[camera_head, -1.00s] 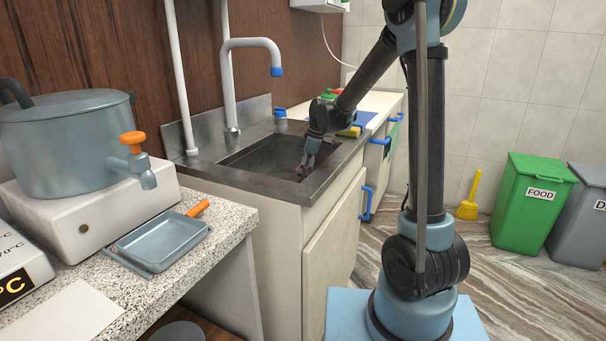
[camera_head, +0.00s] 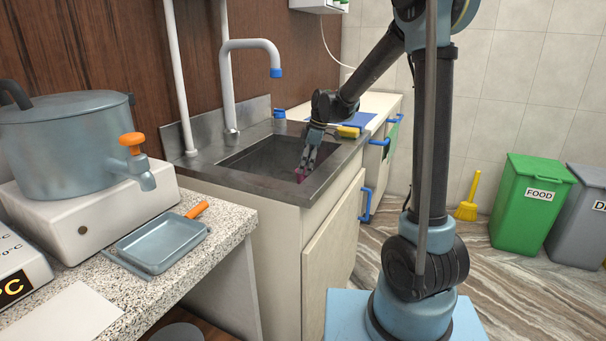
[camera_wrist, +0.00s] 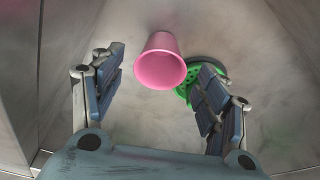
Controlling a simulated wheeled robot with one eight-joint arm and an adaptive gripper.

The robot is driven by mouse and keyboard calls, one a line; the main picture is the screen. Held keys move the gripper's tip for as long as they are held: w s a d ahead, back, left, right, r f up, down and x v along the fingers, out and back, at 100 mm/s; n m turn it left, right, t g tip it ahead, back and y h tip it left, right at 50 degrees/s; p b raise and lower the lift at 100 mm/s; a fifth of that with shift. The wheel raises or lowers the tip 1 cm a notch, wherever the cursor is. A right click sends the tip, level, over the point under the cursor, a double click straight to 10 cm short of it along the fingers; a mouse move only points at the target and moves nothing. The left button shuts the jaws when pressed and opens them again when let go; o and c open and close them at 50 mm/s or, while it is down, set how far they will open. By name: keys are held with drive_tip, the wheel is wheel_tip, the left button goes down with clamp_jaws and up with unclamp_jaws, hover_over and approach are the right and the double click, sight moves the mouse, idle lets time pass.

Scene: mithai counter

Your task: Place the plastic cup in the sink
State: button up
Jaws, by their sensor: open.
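The pink plastic cup (camera_wrist: 160,62) lies between and beyond my open fingers in the wrist view, with its mouth facing the camera; no finger touches it visibly. Behind it is the grey inside of the sink. In the head view a small pink patch of the cup (camera_head: 299,176) shows by the fingertips, inside the sink (camera_head: 255,160). My gripper (camera_head: 303,172) reaches down into the basin from above. It is open in the wrist view (camera_wrist: 160,95), one finger on each side of the cup. Most of the cup is hidden in the head view.
A green perforated piece (camera_wrist: 188,88) lies in the basin beside the cup, partly behind the right finger. The white tap (camera_head: 250,45) arches over the sink. A yellow item (camera_head: 348,131) lies by the sink's right rim. A steel pot (camera_head: 70,145) and blue tray (camera_head: 162,243) stand at left.

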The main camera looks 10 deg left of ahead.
sight(345, 160)
drive_tip(key=v, duration=0.8)
drive_tip(key=shift+r, duration=0.2)
drive_tip(key=s+d+r+m, duration=0.1)
drive_tip(key=s+d+m, duration=0.2)
drive_tip(key=s+d, duration=0.1)
drive_tip(key=s+d+r+m, duration=0.1)
drive_tip(key=s+d+m, duration=0.2)
drive_tip(key=s+d, duration=0.1)
drive_tip(key=s+d+m, duration=0.3)
drive_tip(key=s+d, duration=0.1)
drive_tip(key=d, duration=0.1)
drive_tip(key=shift+r+t, duration=0.4)
drive_tip(key=s+d+f+m+h, duration=0.1)
drive_tip(key=s+d+f+m, duration=0.3)
drive_tip(key=s+d+f, duration=0.3)
drive_tip(key=s+d+f+m+t+h, duration=0.1)
drive_tip(key=s+d+f+m, duration=0.4)
drive_tip(key=s, duration=0.8)
wheel_tip(345, 160, down, 3)
drive_tip(key=d+h, duration=0.1)
drive_tip(key=d, duration=0.2)
drive_tip(key=shift+f+t, duration=0.25)
drive_tip(key=shift+t, duration=0.05)
